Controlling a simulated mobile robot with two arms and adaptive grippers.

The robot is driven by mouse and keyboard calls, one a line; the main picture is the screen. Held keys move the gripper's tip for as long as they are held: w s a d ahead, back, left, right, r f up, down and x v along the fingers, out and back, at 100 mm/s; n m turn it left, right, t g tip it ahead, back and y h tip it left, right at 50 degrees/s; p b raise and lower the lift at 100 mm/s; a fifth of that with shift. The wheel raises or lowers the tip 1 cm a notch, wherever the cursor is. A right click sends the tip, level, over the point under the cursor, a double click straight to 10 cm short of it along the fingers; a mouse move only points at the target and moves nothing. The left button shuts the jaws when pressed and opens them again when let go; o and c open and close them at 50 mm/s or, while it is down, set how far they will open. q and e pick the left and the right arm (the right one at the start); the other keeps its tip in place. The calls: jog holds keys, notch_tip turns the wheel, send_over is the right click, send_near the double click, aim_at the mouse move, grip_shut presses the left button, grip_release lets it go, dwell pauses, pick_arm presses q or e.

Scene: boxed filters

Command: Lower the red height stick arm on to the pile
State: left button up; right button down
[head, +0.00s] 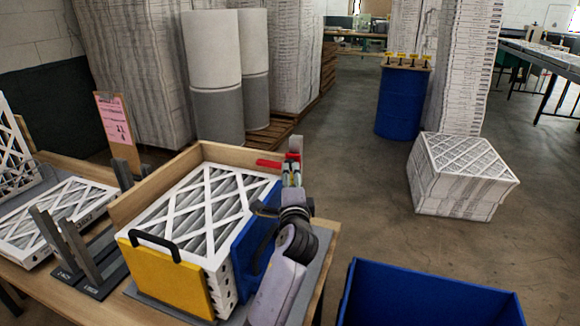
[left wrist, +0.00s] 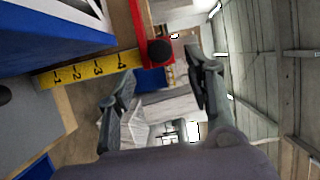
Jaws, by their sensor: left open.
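The red height stick arm (head: 269,163) reaches left from the upright stick at the back right of the filter pile (head: 210,205). It seems to sit above the pile's top; I cannot tell the gap. In the left wrist view the red arm (left wrist: 139,22) runs beside a yellow numbered scale (left wrist: 85,71), with a black knob (left wrist: 159,51) at its end. My left gripper (head: 289,188) is at the stick, outside the blue side panel. In the left wrist view its open fingers (left wrist: 161,66) stand either side of the knob, apparently not gripping it. My right gripper is not in view.
The pile stands between a yellow panel (head: 166,277) with a black handle and a blue panel (head: 254,232) on a wooden bench. Grey metal uprights (head: 78,245) stand left. A blue bin (head: 430,297) is at front right. A filter stack (head: 462,178) stands on the floor beyond.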

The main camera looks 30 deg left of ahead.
aim_at(290, 166)
pick_arm(q)
jog(key=x, duration=0.6)
jog(key=shift+p, duration=0.3)
jog(key=shift+a, duration=0.1)
jog(key=shift+c, duration=0.6)
grip_shut()
